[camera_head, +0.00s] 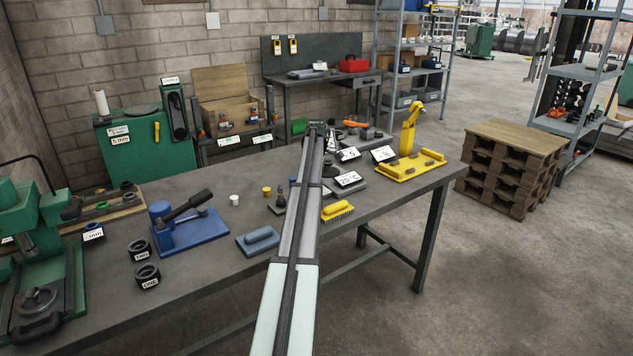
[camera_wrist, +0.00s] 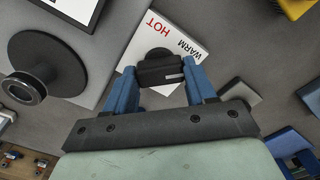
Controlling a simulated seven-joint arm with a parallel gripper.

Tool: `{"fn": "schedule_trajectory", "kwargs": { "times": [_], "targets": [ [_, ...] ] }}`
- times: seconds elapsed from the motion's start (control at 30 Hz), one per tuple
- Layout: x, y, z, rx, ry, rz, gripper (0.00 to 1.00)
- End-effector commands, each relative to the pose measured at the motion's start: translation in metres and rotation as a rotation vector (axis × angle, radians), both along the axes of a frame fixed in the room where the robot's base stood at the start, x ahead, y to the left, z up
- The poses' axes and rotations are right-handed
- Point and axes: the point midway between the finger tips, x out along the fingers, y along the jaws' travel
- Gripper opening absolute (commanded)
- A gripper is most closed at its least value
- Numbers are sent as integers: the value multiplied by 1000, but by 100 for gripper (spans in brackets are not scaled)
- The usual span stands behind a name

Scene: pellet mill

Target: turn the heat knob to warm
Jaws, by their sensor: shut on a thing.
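In the wrist view, a white panel (camera_wrist: 133,52) carries the word HOT in red and the word WARM in black. The black heat knob (camera_wrist: 158,55) stands at the panel's lower edge in this view. My gripper (camera_wrist: 160,70) has its two blue fingers on either side of the knob and is shut on it. In the head view my own arm covers the knob and the fingers.
A dark round flanged part (camera_wrist: 45,65) stands close left of the panel in the wrist view. In the head view, a 20 °C display (camera_head: 348,179), a yellow brush (camera_head: 338,211) and a yellow stand (camera_head: 410,168) are near my arm on the grey bench (camera_head: 205,275).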

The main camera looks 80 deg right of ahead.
Motion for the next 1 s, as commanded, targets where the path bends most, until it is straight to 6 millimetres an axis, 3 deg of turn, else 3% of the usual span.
{"fn": "schedule_trajectory", "kwargs": {
  "times": [0.5,0.53,0.77,1.0],
  "targets": [
    [0,0,0,0,0,23,25],
    [0,0,0,0,0,22,57],
    [0,0,0,0,0,20,79],
    [0,0,0,0,0,19,81]
  ]
}}
